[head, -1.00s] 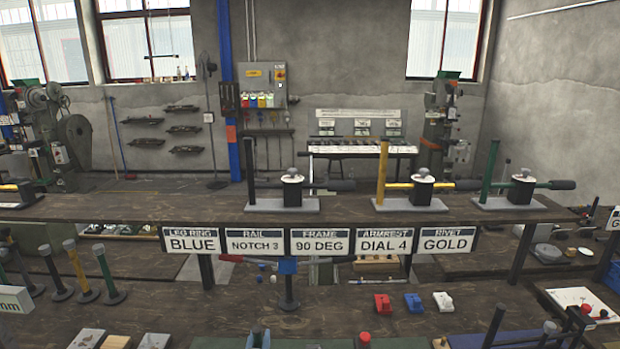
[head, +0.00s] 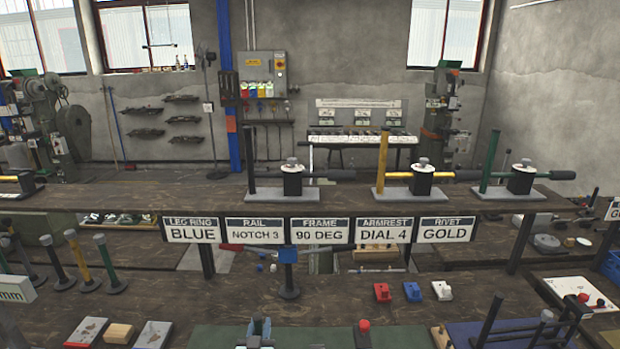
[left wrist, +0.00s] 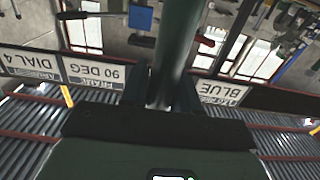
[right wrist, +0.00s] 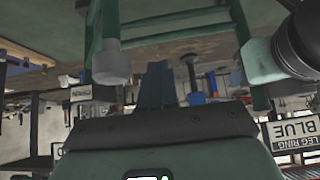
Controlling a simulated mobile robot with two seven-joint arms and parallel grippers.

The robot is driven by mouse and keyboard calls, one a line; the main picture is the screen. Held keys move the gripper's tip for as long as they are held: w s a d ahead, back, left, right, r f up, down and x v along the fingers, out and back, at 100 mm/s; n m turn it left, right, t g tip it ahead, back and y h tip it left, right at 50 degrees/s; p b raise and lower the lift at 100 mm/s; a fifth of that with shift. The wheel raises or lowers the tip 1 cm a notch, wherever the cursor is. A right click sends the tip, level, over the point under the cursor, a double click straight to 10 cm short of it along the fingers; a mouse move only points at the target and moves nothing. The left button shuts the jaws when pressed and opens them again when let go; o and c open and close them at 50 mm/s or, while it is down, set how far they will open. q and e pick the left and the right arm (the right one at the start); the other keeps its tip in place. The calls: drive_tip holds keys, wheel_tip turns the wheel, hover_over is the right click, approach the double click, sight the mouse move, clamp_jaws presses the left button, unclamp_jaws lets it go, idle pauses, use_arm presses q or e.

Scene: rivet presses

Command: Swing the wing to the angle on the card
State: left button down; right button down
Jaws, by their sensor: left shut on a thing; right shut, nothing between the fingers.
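The FRAME card (head: 321,230) in the head view reads 90 DEG; it also shows upside down in the left wrist view (left wrist: 93,73). My left gripper (left wrist: 163,88) is shut on a dark green tube (left wrist: 180,40), which runs between its fingers. I cannot tell whether this tube is the wing. In the head view, a blue-grey pronged part (head: 258,328) at the bottom edge may be its fingers. My right gripper (right wrist: 155,88) is shut and empty in the right wrist view. A green tube frame (right wrist: 175,28) with a pale end cap (right wrist: 111,64) stands just past it. The wing's angle cannot be read.
Other cards flank the 90 DEG card under the raised shelf (head: 75,200), which bears several post-and-handle fixtures. A blue block on a stand (head: 288,256) is below the cards. Several posts (head: 80,262) stand at left. Red, blue and white blocks (head: 412,291) lie at right on the bench.

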drive_tip(key=shift+s, duration=0.1)
idle(0.3)
drive_tip(key=shift+s+d, duration=0.45)
drive_tip(key=shift+s, duration=0.25)
drive_tip(key=shift+s+d, duration=0.4)
drive_tip(key=shift+s, duration=0.3)
drive_tip(key=shift+s+d, duration=0.1)
drive_tip(key=shift+s, duration=0.05)
drive_tip(key=shift+s+d, duration=0.9)
